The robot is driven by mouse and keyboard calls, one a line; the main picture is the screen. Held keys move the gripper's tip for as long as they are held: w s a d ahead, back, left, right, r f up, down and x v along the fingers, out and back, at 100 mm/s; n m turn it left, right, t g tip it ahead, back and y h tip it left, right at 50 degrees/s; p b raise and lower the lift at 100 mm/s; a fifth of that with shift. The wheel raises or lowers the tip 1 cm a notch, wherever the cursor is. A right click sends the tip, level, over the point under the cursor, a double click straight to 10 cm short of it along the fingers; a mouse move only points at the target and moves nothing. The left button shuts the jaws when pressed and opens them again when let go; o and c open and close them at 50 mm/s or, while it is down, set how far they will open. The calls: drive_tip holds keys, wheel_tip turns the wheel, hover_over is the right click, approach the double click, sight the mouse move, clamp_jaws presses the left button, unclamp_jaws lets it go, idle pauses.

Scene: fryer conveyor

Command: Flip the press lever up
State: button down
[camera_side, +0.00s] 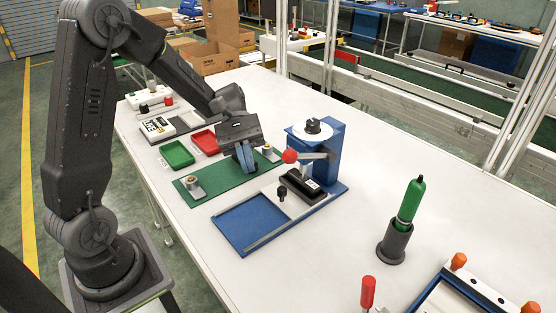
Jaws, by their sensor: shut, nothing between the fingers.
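The press (331,146) is a blue stand with a white round top and a black knob, standing on a blue base near the middle of the table. Its lever (311,156) is a short metal bar ending in a red ball (290,156), pointing left and roughly level. My gripper (247,165) is shut and empty, with blue fingers pointing down over the green mat. It is left of the red ball and apart from it. A black block (301,186) sits under the lever.
The green mat (222,190) carries small metal fixtures. Green (177,154) and red (205,141) trays lie behind it at left. A blue tray (248,226) lies in front of the press. A green-handled tool stands in a dark holder (394,243) at right.

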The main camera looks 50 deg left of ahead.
sight(308, 154)
drive_tip(key=w+a+f+n+t+h, duration=0.5)
drive_tip(key=w+a+f+n+h, duration=0.1)
drive_tip(key=a+f+n+h, duration=0.2)
drive_tip(key=shift+a+f+n+t+h, duration=0.2)
drive_tip(key=shift+a+n+t+h, duration=0.1)
drive_tip(key=shift+a+h, duration=0.55)
drive_tip(key=shift+w, duration=0.1)
drive_tip(key=r+x, duration=0.2)
drive_tip(key=x, duration=1.1)
drive_tip(key=shift+a+r, duration=0.3)
drive_tip(key=shift+a, duration=0.15)
drive_tip(key=shift+r, duration=0.1)
